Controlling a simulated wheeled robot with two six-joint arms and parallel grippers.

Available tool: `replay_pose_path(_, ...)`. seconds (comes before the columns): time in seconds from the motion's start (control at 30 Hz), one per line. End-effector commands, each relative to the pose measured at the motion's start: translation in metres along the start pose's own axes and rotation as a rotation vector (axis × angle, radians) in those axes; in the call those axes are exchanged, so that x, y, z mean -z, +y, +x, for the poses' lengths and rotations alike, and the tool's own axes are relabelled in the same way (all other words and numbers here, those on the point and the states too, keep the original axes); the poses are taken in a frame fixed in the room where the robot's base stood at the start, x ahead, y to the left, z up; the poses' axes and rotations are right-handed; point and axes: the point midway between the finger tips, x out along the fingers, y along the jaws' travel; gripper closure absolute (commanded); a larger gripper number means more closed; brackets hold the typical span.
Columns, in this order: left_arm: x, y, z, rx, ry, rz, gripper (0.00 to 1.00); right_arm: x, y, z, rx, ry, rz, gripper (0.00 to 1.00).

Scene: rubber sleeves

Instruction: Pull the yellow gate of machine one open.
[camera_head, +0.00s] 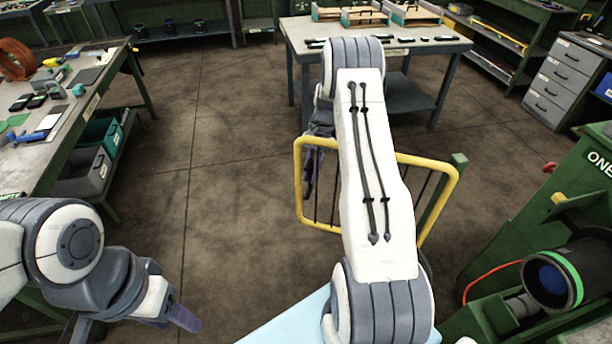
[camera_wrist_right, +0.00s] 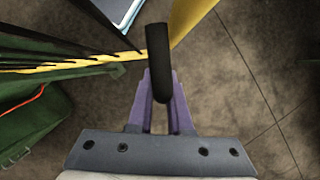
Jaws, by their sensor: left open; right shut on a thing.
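The yellow gate (camera_head: 300,185) of machine one (camera_head: 565,190) is a tubular frame with dark bars. It stands out leftward from a green post (camera_head: 457,162) over the floor, and my right arm hides its middle. In the right wrist view a black handle (camera_wrist_right: 157,62) stands between the purple fingers of my right gripper (camera_wrist_right: 160,85), which is shut on it. Yellow gate tubing (camera_wrist_right: 188,20) shows just beyond. In the head view the right gripper (camera_head: 310,180) is partly hidden by its arm at the gate's left side. My left gripper (camera_head: 180,318) is open and empty at the lower left, away from the gate.
A workbench (camera_head: 60,135) with tools runs along the left. A table (camera_head: 300,38) with wooden trays stands behind the gate. Grey drawers (camera_head: 565,75) stand at the back right. The floor (camera_head: 235,140) left of the gate is clear.

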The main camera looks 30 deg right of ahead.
Motion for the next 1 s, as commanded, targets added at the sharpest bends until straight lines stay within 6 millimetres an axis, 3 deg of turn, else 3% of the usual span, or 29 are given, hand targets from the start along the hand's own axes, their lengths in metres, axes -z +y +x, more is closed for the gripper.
replay_pose_path(0.3,0.0,0.0,0.0,0.0,0.0,0.0,0.5,0.001,0.0,0.0,0.001,0.0,0.002,1.0)
replay_pose_path(0.33,0.0,0.0,0.0,0.0,0.0,0.0,0.5,0.001,0.001,0.0,0.001,0.0,0.002,0.79)
replay_pose_path(0.4,0.0,0.0,0.0,0.0,0.0,0.0,0.5,0.001,0.001,0.0,0.001,0.0,0.003,0.53)
replay_pose_path(0.77,0.0,0.0,0.001,0.0,0.0,0.0,0.5,0.002,0.002,-0.003,0.003,0.001,0.004,0.53)
replay_pose_path(1.0,-0.001,-0.001,0.015,0.0,0.0,0.001,0.5,0.004,0.001,-0.037,0.006,0.005,0.004,0.53)
